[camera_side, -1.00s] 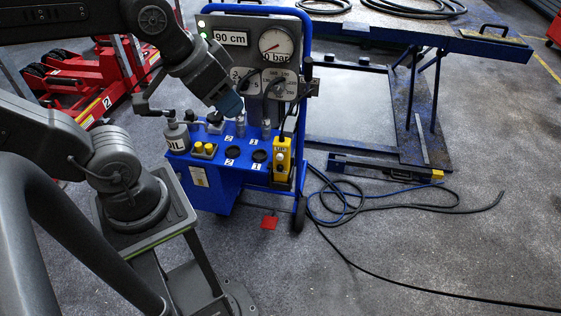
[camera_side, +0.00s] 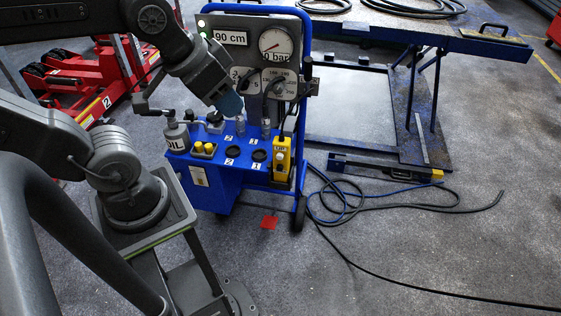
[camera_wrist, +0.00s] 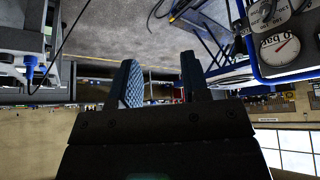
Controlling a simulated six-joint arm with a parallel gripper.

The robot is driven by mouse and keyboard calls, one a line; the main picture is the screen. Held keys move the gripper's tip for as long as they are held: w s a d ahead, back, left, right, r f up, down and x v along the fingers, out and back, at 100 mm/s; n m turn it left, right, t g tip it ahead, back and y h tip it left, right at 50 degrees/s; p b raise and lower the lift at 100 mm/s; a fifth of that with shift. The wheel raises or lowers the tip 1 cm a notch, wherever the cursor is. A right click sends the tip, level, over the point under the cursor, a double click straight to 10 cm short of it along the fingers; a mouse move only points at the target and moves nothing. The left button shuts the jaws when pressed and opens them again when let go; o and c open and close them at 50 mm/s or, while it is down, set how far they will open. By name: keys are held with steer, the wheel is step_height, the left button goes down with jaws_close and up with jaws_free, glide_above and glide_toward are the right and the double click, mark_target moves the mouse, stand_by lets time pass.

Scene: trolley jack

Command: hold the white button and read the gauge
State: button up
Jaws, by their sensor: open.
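The round white gauge (camera_side: 276,45) is on the upper right of the grey panel of the blue cart. Its red needle points to the lower left, and the label under it reads 0 bar. The gauge also shows, turned over, at the right of the wrist view (camera_wrist: 281,48). A yellow pendant (camera_side: 282,158) marked UP hangs at the cart's right front; a small white button (camera_side: 279,157) is on its face. My gripper (camera_side: 230,104) is in front of the panel, up and left of the pendant. In the wrist view its fingers (camera_wrist: 160,65) are apart with nothing between them.
The blue cart (camera_side: 213,180) carries an oil can (camera_side: 177,137), yellow caps (camera_side: 204,149) and upright fittings. A display (camera_side: 231,38) reads 90 cm, with dials below. A lift table stands behind right.

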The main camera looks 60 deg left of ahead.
stand_by(0.3)
jaws_close()
stand_by(1.6)
